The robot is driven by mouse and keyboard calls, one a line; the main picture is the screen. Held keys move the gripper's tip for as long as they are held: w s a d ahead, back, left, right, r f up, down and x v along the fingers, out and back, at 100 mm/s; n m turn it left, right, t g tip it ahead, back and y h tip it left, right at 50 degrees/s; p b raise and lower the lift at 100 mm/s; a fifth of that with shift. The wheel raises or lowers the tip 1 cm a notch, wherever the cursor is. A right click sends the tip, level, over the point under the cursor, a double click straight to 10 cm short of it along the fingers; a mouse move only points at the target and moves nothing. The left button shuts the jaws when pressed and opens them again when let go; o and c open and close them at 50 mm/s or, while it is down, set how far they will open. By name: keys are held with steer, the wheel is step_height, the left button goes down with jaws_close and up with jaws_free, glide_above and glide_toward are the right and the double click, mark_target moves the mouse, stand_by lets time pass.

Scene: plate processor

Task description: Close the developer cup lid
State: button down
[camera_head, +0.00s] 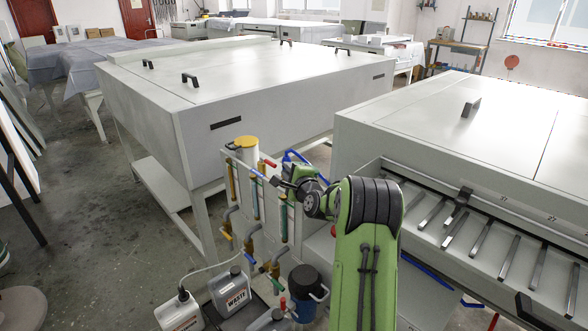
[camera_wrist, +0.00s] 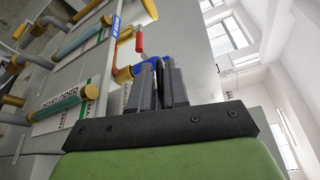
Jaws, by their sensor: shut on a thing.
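A pale cup with a yellow lid (camera_head: 246,142) stands at the top of the pipe panel, left of my gripper. My gripper (camera_head: 280,182) is at the panel's upper right, beside a blue part (camera_head: 291,156). In the wrist view, the fingers (camera_wrist: 160,82) are close together with a blue part (camera_wrist: 150,63) at their tips, and they appear shut on it. I cannot tell whether this blue part belongs to the developer cup lid. My arm hides part of the panel.
A red lever (camera_wrist: 139,40) and a yellow fitting (camera_wrist: 122,74) are close to the fingers. Upright tubes (camera_head: 255,198) line the panel. A waste jug (camera_head: 231,290) and a dark bucket (camera_head: 305,281) stand below. Large machines stand behind (camera_head: 250,100) and at right (camera_head: 400,135).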

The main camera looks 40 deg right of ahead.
steer(key=shift+s+a+f+b, duration=0.15)
steer(key=shift+f+b, duration=0.7)
steer(key=shift+f, duration=1)
steer(key=c, duration=1.2)
jaws_free()
steer(key=v, duration=1.5)
steer(key=shift+s+a+b, duration=0.2)
steer(key=shift+s+b, duration=0.1)
